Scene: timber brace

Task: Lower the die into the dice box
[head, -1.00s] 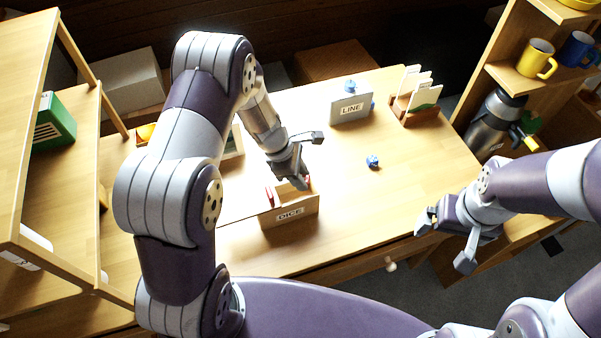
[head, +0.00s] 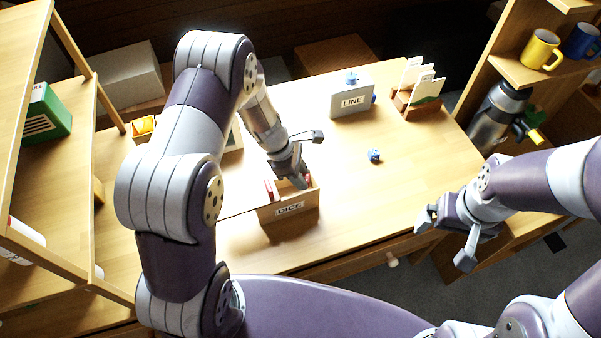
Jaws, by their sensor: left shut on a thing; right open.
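The dice box (head: 289,210) is a small open wooden box labelled DICE near the front of the table. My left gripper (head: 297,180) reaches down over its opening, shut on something. The fingertips and what they hold are mostly hidden by the gripper and the box, so the held die cannot be made out. Small red parts show at the box's opening. A blue die (head: 374,156) lies on the table to the right of the box. My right gripper (head: 446,238) is open and empty at the table's right front edge.
A card holder (head: 417,101) stands at the back right of the table. A shelf with a yellow mug (head: 541,49) and a blue mug (head: 582,42) is at right, near a steel flask (head: 498,116). The middle of the table is mostly clear.

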